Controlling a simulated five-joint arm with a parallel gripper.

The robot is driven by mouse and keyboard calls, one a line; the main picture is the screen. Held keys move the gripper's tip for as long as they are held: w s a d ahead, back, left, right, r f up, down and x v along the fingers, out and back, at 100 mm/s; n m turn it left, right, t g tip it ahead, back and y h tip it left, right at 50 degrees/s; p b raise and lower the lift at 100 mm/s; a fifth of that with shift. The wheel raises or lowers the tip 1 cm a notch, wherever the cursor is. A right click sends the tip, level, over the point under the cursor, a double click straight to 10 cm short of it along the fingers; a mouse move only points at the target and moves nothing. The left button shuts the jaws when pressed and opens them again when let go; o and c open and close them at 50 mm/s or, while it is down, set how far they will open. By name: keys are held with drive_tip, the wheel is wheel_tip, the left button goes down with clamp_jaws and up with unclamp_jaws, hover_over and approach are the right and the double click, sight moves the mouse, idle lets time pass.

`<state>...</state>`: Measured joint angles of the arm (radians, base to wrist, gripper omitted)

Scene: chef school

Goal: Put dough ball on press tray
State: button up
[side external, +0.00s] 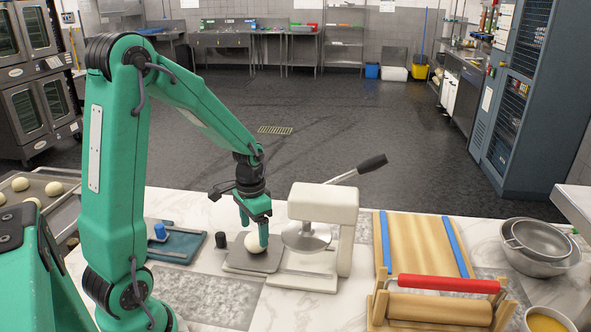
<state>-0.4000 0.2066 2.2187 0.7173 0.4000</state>
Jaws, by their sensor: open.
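One green finger covers the right part of the ball. Whether the fingers touch the ball cannot be told.
The press handle (372,163) sticks up to the right. A wooden board with a red-handled rolling pin (447,284) and metal bowls (537,245) stand right. A blue-knobbed plate (172,245) lies left. Several dough balls rest on a baking tray (68,208) at far left.

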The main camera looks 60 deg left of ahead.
sight(256, 249)
wheel_tip(256, 249, up, 9)
idle(0.4)
drive_tip(key=shift+r, duration=0.1)
idle(0.4)
drive_tip(key=s+d+r+t, duration=0.2)
drive_tip(key=s+d+r, duration=0.2)
drive_tip(key=d, duration=0.2)
drive_tip(key=s+d+r+t, duration=0.3)
drive_tip(key=s+d+r, duration=0.1)
drive_tip(key=d, duration=0.3)
drive_tip(key=shift+s+d+t, duration=0.2)
drive_tip(key=shift+s+t, duration=0.1)
drive_tip(key=shift+s, duration=0.3)
